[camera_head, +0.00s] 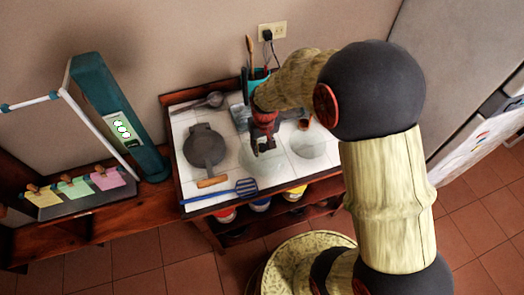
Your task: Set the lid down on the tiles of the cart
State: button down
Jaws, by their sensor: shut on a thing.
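The cart's top (185,128) is white tiles in a dark wooden frame. My gripper (264,147) points down over the middle of the tiles, shut. A pale, see-through round lid (262,164) shows faintly under and around its fingertips. The fingers hide the lid's middle, and I cannot tell whether its rim touches the tiles. A second clear round thing (314,145) is just right of it, with a small brown part at its back edge.
A dark round pan-like iron (204,148) with a wooden handle lies on the left tiles. A ladle (212,100) is behind it, a blue slotted turner (233,192) at the front edge. A teal utensil holder (257,80) stands at the back. Coloured jars (261,204) sit below.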

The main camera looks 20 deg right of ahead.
aim_at(262, 147)
jog(key=shift+f, duration=1.5)
jog(key=shift+b, duration=0.3)
jog(key=shift+f, duration=0.2)
jog(key=c, duration=1.5)
grip_release()
